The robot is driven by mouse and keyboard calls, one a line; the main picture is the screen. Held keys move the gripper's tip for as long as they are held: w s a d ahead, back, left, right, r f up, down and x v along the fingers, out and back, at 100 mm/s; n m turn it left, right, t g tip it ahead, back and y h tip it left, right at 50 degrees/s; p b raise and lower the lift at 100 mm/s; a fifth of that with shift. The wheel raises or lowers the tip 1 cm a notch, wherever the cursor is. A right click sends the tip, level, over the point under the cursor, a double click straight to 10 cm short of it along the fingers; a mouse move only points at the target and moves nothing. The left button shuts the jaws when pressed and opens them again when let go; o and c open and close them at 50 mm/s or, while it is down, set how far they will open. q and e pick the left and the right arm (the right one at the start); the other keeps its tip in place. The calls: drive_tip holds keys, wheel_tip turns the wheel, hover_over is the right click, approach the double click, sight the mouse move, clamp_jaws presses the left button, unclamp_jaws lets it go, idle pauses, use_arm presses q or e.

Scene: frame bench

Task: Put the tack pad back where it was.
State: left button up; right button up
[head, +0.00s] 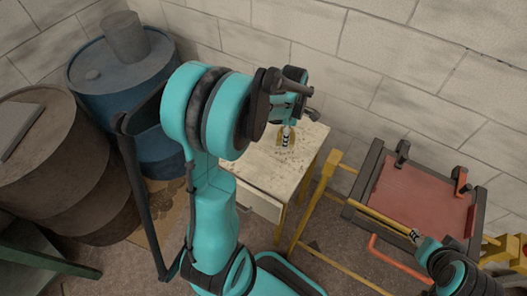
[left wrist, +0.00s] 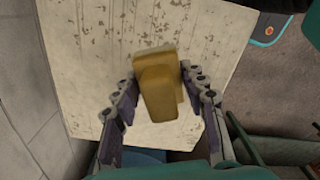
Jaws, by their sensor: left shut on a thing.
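The tack pad, a mustard-yellow block with a narrower raised part (left wrist: 158,100), is between the fingers of my left gripper (left wrist: 158,75) in the left wrist view. The fingers touch it on both sides, shut on it. Behind it is the worn cream top of a small table (left wrist: 95,40). In the head view my left gripper (head: 288,130) is over that table (head: 262,172), with a bit of yellow at its tips. I cannot tell whether the pad touches the tabletop. My right gripper (head: 415,237) is at the lower right, small, its fingers unclear.
A blue drum (head: 125,85) and a brown drum (head: 50,150) stand on the left. A block wall (head: 370,50) runs behind. Much of the tabletop is bare.

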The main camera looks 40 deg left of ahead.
use_arm(q)
drive_tip(key=b, duration=0.2)
hover_over(264, 155)
wheel_tip(264, 155, down, 5)
drive_tip(key=shift+r, duration=0.15)
wheel_tip(264, 155, down, 4)
drive_tip(key=shift+a+f+b, duration=0.1)
drive_tip(key=shift+b, duration=0.8)
drive_tip(key=shift+f, duration=0.15)
drive_tip(key=o, duration=1.1)
drive_tip(key=shift+r, duration=0.2)
